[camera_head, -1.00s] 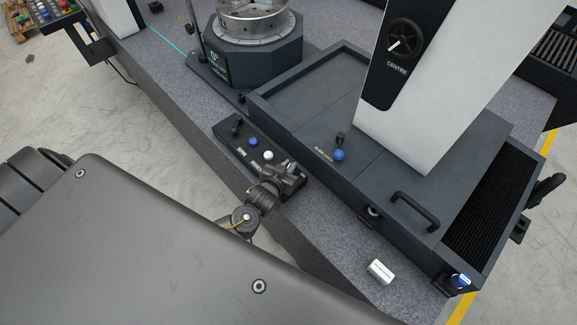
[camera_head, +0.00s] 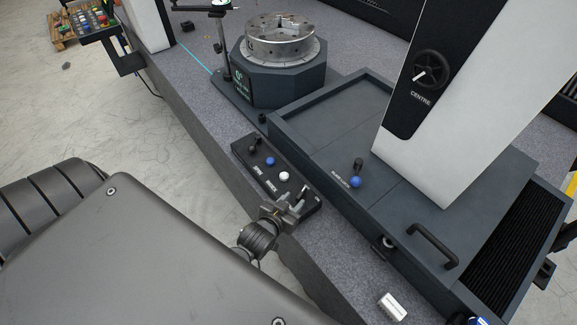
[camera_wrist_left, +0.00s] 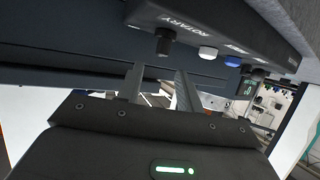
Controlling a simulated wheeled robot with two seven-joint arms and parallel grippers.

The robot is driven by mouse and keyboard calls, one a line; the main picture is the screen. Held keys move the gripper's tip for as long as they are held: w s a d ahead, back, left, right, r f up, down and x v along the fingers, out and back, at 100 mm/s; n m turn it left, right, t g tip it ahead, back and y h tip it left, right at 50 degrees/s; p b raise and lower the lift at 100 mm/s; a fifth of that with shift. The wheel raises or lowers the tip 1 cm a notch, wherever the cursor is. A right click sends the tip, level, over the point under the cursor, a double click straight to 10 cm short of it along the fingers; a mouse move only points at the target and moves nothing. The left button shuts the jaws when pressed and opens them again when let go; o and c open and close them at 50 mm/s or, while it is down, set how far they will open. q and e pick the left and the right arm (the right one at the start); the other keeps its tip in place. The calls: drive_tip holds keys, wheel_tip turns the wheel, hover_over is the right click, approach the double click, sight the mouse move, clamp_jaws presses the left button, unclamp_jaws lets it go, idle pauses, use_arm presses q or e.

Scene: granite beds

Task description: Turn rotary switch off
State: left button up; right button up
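The rotary switch is a black knob (camera_wrist_left: 166,40) beside the word ROTARY on a dark control panel (camera_wrist_left: 215,25) in the left wrist view. In the head view the panel (camera_head: 262,172) lies along the granite bed's edge, and my gripper partly covers its near end, where the switch is hard to make out. My left gripper (camera_head: 294,201) is at that near end. In the left wrist view its two fingers (camera_wrist_left: 159,72) stand apart with nothing between them, and the knob appears just beyond their tips. Contact is not visible. My right gripper is not in view.
On the same panel are a white button (camera_head: 284,176), a blue button (camera_head: 270,161) and another black knob (camera_head: 254,142). A dark machine base (camera_head: 330,135) stands close behind the panel. A small white block (camera_head: 392,307) lies on the granite at the lower right.

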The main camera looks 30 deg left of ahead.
use_arm(q)
drive_tip(key=shift+v, duration=1.3)
